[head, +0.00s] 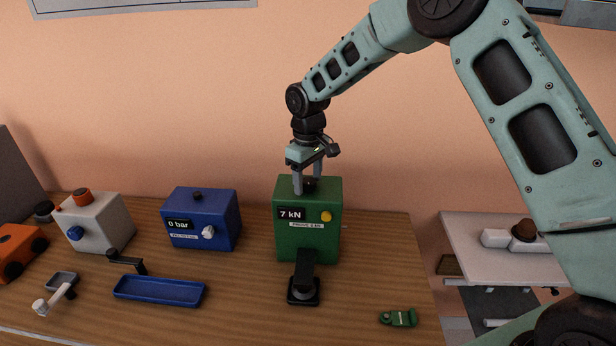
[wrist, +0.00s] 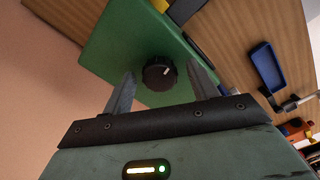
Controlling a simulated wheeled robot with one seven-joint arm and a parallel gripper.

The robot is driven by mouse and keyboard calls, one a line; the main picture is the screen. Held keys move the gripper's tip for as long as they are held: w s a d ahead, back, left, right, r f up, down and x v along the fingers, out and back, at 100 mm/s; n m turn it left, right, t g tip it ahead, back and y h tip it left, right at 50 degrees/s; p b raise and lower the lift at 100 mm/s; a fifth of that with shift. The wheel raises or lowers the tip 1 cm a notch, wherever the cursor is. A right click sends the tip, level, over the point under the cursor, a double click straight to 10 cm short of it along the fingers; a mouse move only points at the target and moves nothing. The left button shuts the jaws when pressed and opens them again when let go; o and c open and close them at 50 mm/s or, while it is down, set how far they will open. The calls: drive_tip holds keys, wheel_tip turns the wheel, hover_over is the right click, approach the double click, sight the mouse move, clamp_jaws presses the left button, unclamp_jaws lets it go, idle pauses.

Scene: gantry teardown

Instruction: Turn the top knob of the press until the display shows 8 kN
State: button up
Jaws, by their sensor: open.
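The press (head: 308,240) is a green box on the wooden table, and its display (head: 291,214) reads 7 kN. A yellow round button (head: 326,216) sits on its front. The black top knob (wrist: 160,73) with a white mark shows on the green top in the wrist view; in the head view it (head: 311,185) is partly hidden between my fingers. My gripper (head: 308,188) points down over the press top. Its fingers are open, one on either side of the knob, with visible gaps in the wrist view (wrist: 162,80).
A blue box (head: 205,222) reading 0 bar and a white box (head: 100,224) with an orange knob stand to the left. A blue tray (head: 160,291) lies in front. A small green part (head: 398,318) lies at the front right. A second table (head: 500,240) is at right.

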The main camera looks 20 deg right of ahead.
sight(308, 180)
drive_tip(key=c, duration=1)
drive_tip(key=shift+m+b, duration=0.45)
drive_tip(key=shift+m, duration=0.05)
drive_tip(key=o, duration=1)
drive_tip(key=shift+r, duration=0.1)
wheel_tip(308, 180, up, 17)
drive_tip(key=b, duration=0.4)
drive_tip(key=shift+r, duration=0.15)
